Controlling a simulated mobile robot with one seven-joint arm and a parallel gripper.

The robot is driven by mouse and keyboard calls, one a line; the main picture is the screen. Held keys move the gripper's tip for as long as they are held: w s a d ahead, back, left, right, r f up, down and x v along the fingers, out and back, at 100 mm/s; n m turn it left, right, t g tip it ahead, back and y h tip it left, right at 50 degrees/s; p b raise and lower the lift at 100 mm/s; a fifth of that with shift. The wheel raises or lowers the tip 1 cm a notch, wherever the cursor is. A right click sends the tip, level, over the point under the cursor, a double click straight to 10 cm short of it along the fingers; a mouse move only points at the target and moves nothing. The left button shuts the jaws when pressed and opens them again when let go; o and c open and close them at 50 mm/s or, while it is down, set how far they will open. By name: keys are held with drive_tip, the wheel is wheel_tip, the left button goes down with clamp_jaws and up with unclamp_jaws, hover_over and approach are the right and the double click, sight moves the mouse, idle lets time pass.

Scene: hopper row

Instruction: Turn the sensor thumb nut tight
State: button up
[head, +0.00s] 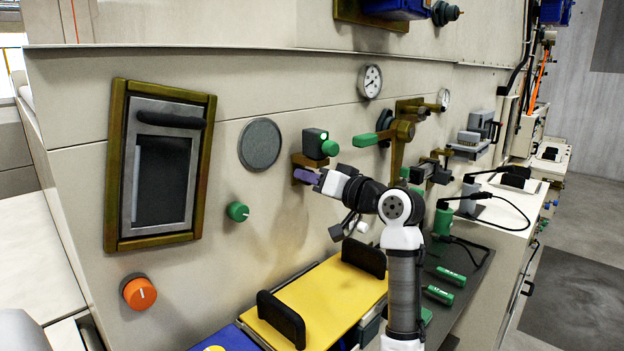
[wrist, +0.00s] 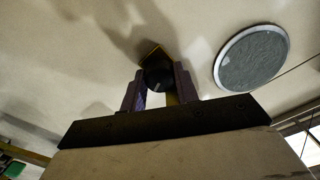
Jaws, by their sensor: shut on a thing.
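The sensor (head: 315,143) is a dark block with a lit green spot and a green round knob, on a bronze bracket (head: 298,161) on the beige panel. My gripper (head: 306,177) is just below it, its purple fingers pointing at the panel. In the wrist view my gripper (wrist: 160,92) has a finger on each side of a dark round thumb nut (wrist: 158,75) and is shut on it. A yellow-brown bit of the bracket (wrist: 149,49) shows behind the nut. In the head view the nut is hidden by the fingers and bracket.
A grey disc (head: 260,144) is on the panel to the left, also in the wrist view (wrist: 251,59). A green knob (head: 238,212) is lower left. A green-handled lever (head: 368,140) is to the right. A yellow tray (head: 325,299) with black handles is below.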

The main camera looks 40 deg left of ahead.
drive_tip(key=o, duration=1)
drive_tip(key=shift+d, duration=0.15)
drive_tip(key=d+b, duration=0.1)
drive_tip(key=d, duration=0.3)
drive_tip(key=d+b, duration=0.2)
drive_tip(key=d, duration=0.3)
drive_tip(key=s+d+b, duration=0.1)
drive_tip(key=d+b, duration=0.1)
drive_tip(key=d, duration=0.2)
drive_tip(key=shift+d, duration=0.3)
